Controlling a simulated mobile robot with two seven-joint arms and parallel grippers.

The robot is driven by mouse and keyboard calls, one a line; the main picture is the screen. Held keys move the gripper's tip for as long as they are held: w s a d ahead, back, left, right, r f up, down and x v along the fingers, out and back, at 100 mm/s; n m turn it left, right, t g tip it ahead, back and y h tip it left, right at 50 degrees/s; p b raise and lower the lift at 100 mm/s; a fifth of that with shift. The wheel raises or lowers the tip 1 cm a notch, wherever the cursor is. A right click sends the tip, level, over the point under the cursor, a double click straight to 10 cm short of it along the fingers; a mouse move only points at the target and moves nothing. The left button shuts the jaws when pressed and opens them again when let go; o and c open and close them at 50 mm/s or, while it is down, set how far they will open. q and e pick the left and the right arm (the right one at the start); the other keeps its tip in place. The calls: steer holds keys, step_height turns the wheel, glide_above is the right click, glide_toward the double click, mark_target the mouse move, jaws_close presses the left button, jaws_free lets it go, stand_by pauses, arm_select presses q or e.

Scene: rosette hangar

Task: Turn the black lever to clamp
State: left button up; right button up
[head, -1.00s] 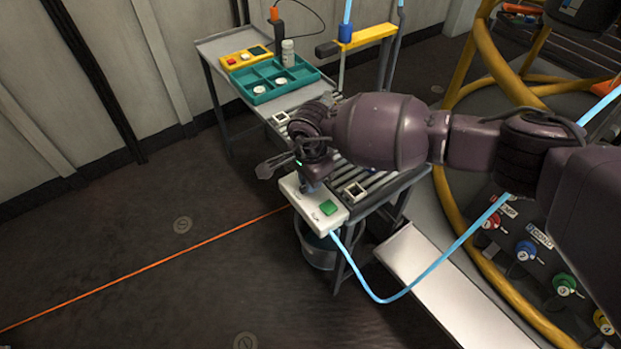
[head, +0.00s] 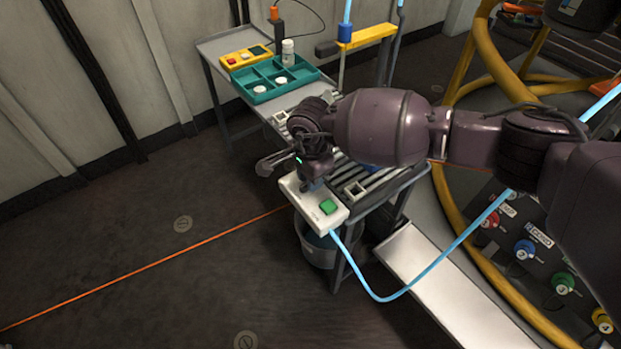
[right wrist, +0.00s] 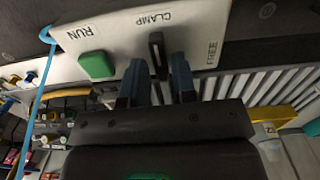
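The black lever (right wrist: 157,54) stands out from the white control box (right wrist: 112,38) in the right wrist view, between the printed words CLAMP and FREE and nearer to CLAMP in the picture. My right gripper (right wrist: 158,82) is open, with one blue finger on each side of the lever. I cannot tell whether either finger touches it. In the head view, my right gripper (head: 312,184) is low over the white box (head: 296,192) and hides the lever. My left gripper is not in view.
A green button (head: 328,207) sits on the box beside RUN. A blue cable (head: 372,292) hangs from the box. Behind are the roller conveyor (head: 375,182), a teal tray (head: 262,97) and a yellow post arm (head: 366,37). Open floor lies to the left.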

arm_select(q)
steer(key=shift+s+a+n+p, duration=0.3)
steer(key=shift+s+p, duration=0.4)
steer(key=shift+p, duration=0.35)
arm_select(e)
step_height(320, 180, up, 10)
steer(key=shift+f, duration=0.15)
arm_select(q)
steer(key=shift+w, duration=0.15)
